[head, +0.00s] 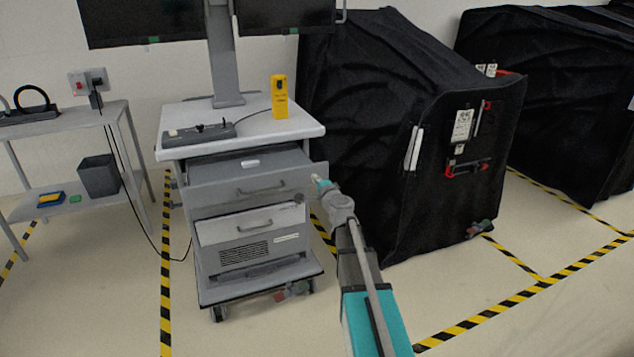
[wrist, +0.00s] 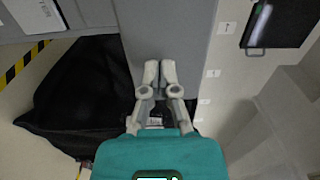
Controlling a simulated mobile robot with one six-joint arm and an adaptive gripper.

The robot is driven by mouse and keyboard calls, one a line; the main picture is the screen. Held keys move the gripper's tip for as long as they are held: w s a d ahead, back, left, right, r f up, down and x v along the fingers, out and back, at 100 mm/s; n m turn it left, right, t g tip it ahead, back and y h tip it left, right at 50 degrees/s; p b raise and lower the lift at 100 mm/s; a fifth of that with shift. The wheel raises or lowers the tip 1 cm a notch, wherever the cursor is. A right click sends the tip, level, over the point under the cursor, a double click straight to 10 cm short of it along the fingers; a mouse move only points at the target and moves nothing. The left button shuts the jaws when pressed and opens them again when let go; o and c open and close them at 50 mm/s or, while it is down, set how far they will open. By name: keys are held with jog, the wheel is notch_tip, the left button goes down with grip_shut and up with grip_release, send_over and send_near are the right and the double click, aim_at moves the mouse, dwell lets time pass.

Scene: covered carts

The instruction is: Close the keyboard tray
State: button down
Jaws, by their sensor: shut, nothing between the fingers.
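The keyboard tray (head: 243,187) is the grey drawer-like unit under the white top of the cart (head: 240,136). It sticks out at the front, and a small white item lies in its opening. It has a bar handle on its front. My gripper (head: 320,183) is at the right end of the tray's front in the head view. In the wrist view my gripper (wrist: 160,70) has its fingers together and empty, over a plain grey panel (wrist: 166,28). I cannot tell whether the fingertips touch it.
A black-covered cart (head: 390,130) stands close on the right, near my arm. A yellow device (head: 279,97) and a dark controller (head: 200,132) rest on the cart top. A side table (head: 70,123) stands on the left. Floor in front is clear, with striped tape.

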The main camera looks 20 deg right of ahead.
aim_at(293, 151)
jog(key=w, duration=2.4)
jog(key=shift+d, duration=0.1)
jog(key=shift+w+r, duration=0.1)
jog(key=shift+w, duration=0.1)
jog(key=shift+w, duration=0.1)
jog(key=shift+s, duration=0.55)
jog(key=s, duration=1.3)
jog(key=shift+s, duration=0.35)
